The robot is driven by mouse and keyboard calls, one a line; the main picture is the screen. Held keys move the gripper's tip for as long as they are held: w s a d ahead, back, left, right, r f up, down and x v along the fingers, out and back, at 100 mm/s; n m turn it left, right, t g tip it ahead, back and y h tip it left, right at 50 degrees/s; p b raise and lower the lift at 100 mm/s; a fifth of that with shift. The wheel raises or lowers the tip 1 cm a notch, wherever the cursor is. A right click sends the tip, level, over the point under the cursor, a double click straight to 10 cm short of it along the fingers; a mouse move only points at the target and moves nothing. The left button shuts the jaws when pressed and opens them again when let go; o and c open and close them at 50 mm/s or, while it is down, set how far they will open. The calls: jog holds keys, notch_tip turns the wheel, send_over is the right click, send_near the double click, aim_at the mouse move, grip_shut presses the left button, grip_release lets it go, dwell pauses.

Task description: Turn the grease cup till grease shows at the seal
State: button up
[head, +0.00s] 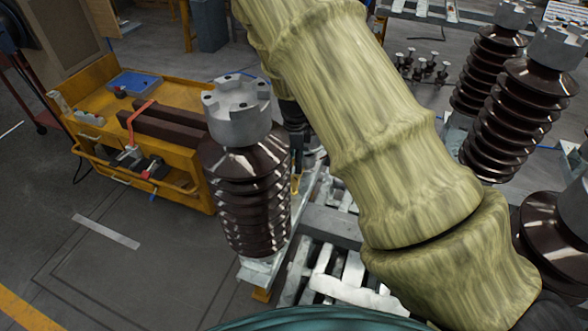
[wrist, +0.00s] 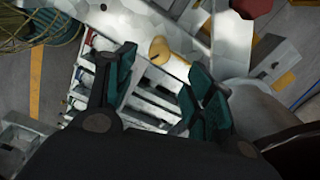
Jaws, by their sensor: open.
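A small brass-yellow rounded piece (wrist: 158,48), which looks like the grease cup, stands out from a pale metal part in the wrist view. My gripper (wrist: 162,66) is open, with its teal-padded fingers spread to either side of the line toward the cup. The cup shows beyond the gap, apart from both fingers, and nothing is held. I cannot make out the seal or any grease.
The near ribbed brown insulator (head: 250,190) with a grey cap stands close beside my arm. More insulators (head: 490,120) stand at the right. A yellow tool cart (head: 180,180) is at the left. Pale metal frame bars (head: 345,270) lie below. Floor at the lower left is clear.

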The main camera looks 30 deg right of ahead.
jog(key=shift+r, duration=1.4)
jog(key=shift+a, duration=0.15)
